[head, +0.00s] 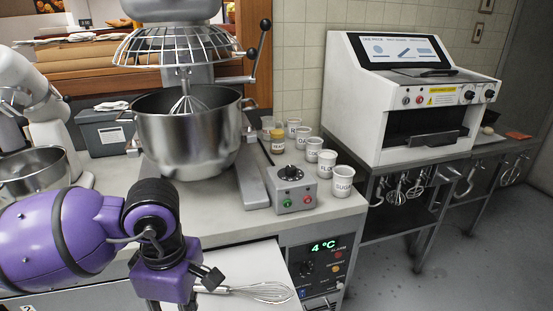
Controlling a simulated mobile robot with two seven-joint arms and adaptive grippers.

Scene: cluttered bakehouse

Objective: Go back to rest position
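My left arm is purple with black joints and reaches in from the left. Its gripper (172,304) points down at the bottom edge of the head view, and its fingertips are cut off, so I cannot tell its opening. A wire whisk (262,292) lies to the right of it, over a white flat surface (245,262) in front of the counter. The whisk's handle end is near the gripper, and whether they touch is unclear. My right gripper is not in view.
A large mixer with a steel bowl (188,140) stands on the counter (215,226). A control box (291,190) and several labelled cups (342,182) stand right of it. A white machine (405,95) stands further right. Open floor (470,260) shows at lower right.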

